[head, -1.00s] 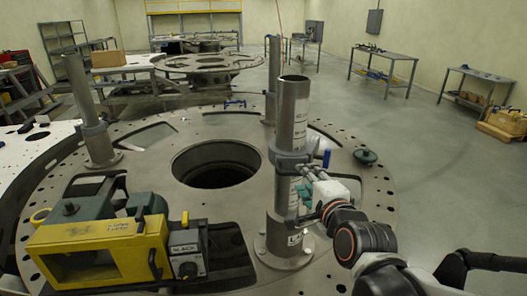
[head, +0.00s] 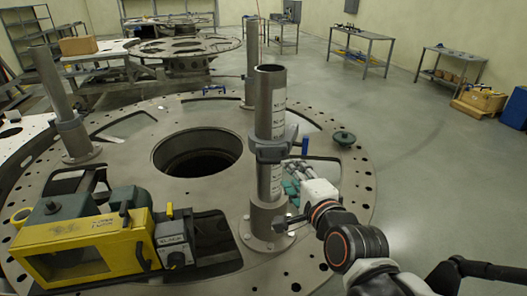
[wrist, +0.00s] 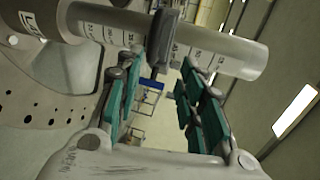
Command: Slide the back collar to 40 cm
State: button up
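The nearest upright steel post (head: 270,100) stands on the turret plate (head: 120,170), with a dark grey clamp collar (head: 272,149) around it at about mid-height. Similar collars sit on the left post (head: 73,132) and the far post (head: 249,77). My gripper (head: 292,180) is just below and right of the nearest collar. In the wrist view, its teal-padded fingers (wrist: 161,68) are apart, with the collar (wrist: 168,40) near and between their tips. I cannot tell whether they touch it.
A yellow and green machine (head: 95,245) lies at the plate's front left. A large round hole (head: 197,152) opens in the plate's middle. Floor to the right is clear up to the workbenches (head: 452,65).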

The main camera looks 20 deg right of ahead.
aim_at(274, 163)
jog(key=b+x, duration=0.1)
jog(key=x, duration=0.3)
jog(key=b+x, duration=0.2)
jog(key=x, duration=0.2)
jog(key=a+f+b+x, duration=0.1)
jog(key=x, duration=0.3)
jog(key=shift+w+a, duration=0.1)
jog(key=shift+w, duration=0.15)
dwell(0.6)
grip_shut()
